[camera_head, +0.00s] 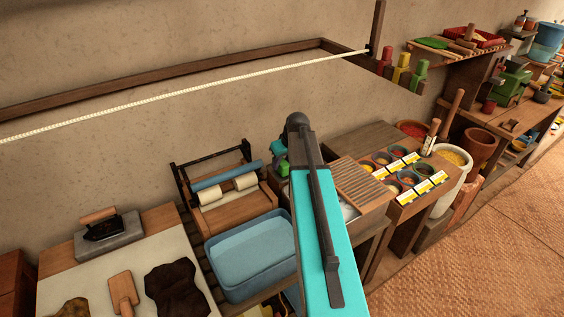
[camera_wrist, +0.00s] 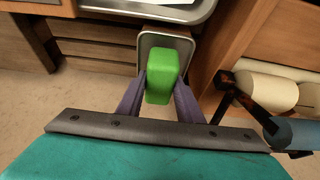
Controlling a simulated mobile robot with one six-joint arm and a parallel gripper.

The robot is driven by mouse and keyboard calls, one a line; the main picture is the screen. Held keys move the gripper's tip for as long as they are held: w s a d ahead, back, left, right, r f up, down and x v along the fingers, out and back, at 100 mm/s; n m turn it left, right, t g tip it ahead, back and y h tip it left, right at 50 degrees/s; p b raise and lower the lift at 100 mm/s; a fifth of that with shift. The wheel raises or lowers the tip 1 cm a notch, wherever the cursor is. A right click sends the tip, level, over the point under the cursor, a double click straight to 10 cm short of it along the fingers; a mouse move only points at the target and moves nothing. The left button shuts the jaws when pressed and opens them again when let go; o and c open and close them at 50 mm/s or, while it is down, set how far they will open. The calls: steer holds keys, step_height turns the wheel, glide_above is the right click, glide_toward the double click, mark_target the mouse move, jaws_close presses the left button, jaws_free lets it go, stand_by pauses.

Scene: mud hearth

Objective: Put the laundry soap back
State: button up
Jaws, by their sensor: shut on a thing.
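The laundry soap (camera_wrist: 162,78) is a bright green block. In the wrist view my gripper (camera_wrist: 160,90) is shut on it, one finger on each side. A small rimmed grey dish with a wooden edge (camera_wrist: 167,41) lies behind and below the soap in that view. The soap covers part of the dish, and I cannot tell whether they touch. In the head view, a bit of green (camera_head: 280,146) shows beside my turquoise arm, which hides most of that spot.
A wringer with pale rollers (camera_head: 228,190) stands close by; it also shows in the wrist view (camera_wrist: 266,90). A blue tub (camera_head: 250,258) is in front of it. A ribbed washboard (camera_head: 362,186) and spice bowls (camera_head: 408,178) are right of my arm. A cord (camera_head: 190,92) crosses above.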

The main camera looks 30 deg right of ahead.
steer(key=shift+f, duration=0.15)
steer(key=shift+a+f, duration=0.1)
steer(key=shift+f, duration=0.05)
steer(key=o, duration=0.9)
steer(key=shift+b+v, duration=1.35)
steer(key=shift+v, duration=4.8)
